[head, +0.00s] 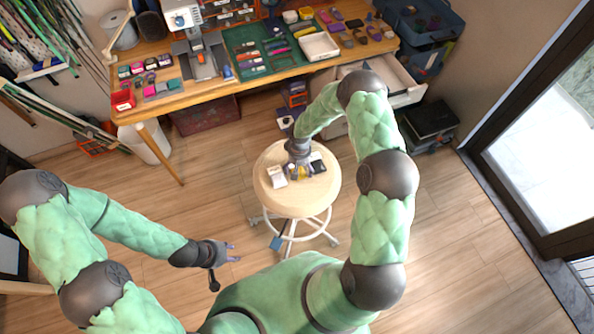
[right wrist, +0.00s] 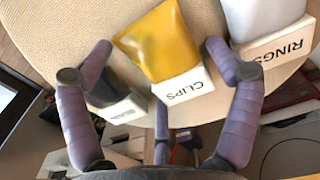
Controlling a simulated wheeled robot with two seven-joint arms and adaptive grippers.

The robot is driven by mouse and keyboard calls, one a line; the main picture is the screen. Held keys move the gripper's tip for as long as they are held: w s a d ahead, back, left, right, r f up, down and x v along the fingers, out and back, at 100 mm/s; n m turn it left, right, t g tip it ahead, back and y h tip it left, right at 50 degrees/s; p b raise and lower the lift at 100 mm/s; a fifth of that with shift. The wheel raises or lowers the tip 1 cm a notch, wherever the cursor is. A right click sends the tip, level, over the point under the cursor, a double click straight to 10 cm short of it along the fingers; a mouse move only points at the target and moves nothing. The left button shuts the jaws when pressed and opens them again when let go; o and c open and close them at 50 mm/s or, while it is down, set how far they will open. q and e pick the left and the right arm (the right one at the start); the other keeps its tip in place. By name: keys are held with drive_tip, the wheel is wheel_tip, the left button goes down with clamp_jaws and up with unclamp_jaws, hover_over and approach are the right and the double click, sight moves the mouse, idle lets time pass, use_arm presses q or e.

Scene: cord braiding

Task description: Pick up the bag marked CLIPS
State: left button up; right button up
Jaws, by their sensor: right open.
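The bag marked CLIPS (right wrist: 158,42) is yellow with a white label, seen in the right wrist view on the pale round stool top (right wrist: 60,22). In the head view, the yellow bag (head: 295,173) is partly hidden by my right gripper (head: 298,163). That gripper (right wrist: 159,52) is open, its fingers spread on both sides of the yellow bag; I cannot tell whether they touch it. My left gripper (head: 234,252) is open and empty, away from the stool at lower left.
A white bag marked RINGS (right wrist: 272,25) stands close beside the right finger. A dark bag (right wrist: 108,88) with a white label lies near the left finger. The workbench (head: 215,85) behind holds tools and trays. Floor around the stool is mostly clear.

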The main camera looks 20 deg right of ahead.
drive_tip(key=shift+r, duration=0.1)
drive_tip(key=c, duration=1)
drive_tip(key=shift+o, duration=0.2)
